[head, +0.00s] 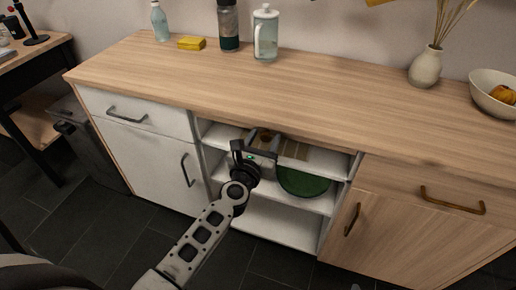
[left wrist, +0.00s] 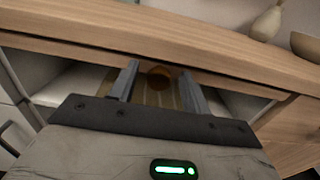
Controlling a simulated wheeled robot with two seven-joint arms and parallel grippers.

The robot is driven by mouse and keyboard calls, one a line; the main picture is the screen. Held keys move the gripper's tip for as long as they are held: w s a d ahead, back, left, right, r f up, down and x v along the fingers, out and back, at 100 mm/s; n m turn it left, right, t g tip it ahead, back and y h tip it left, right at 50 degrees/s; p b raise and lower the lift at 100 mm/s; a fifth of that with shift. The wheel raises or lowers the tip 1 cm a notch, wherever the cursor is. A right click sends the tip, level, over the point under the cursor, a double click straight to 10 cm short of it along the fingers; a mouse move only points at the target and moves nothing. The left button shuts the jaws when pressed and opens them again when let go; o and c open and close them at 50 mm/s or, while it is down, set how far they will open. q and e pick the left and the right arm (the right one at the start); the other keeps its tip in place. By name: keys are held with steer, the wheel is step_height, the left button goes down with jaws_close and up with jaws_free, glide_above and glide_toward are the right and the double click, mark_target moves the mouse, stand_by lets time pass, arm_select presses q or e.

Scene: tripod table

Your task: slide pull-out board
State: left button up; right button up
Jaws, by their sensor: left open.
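A light wooden board (head: 294,149) with lengthwise stripes lies in the upper part of the cabinet's open middle section, just under the countertop. In the left wrist view the board (left wrist: 156,98) shows between my fingers, with a dark brown round spot, a hole or a knob, near its middle. My left gripper (head: 264,135) is open in front of the board, its fingers pointing into the opening. In the left wrist view the left gripper (left wrist: 158,78) has one finger on each side of the round spot. I cannot tell whether they touch the board. My right gripper is not in view.
The countertop (head: 200,75) overhangs close above the fingers. A white shelf (head: 335,161) and a green round dish (head: 303,182) are beside and below the gripper. A drawer handle (head: 127,115) is left, a brown handle (head: 452,205) right. The lower shelf (head: 275,222) is clear.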

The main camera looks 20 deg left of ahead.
arm_select(q)
steer(key=s+b, duration=0.2)
steer(key=s, duration=1.3)
steer(key=shift+s+d, duration=0.35)
steer(key=s+d+f+n+g+h+p, duration=0.1)
steer(key=s+d+f+n+g, duration=0.1)
steer(key=n, duration=0.9)
steer(key=s+d+f+n+g+h, duration=0.1)
steer(key=s+f+n+g+h, duration=0.1)
steer(key=n, duration=0.9)
steer(key=s+d+f+n+g+h+p, duration=0.1)
steer(key=s+n, duration=0.4)
steer(key=n, duration=0.6)
step_height(320, 180, down, 2)
steer(key=shift+s+d+g+p, duration=0.3)
steer(key=shift+d+g, duration=0.5)
steer(key=shift+g, duration=0.4)
steer(key=shift+h, duration=0.3)
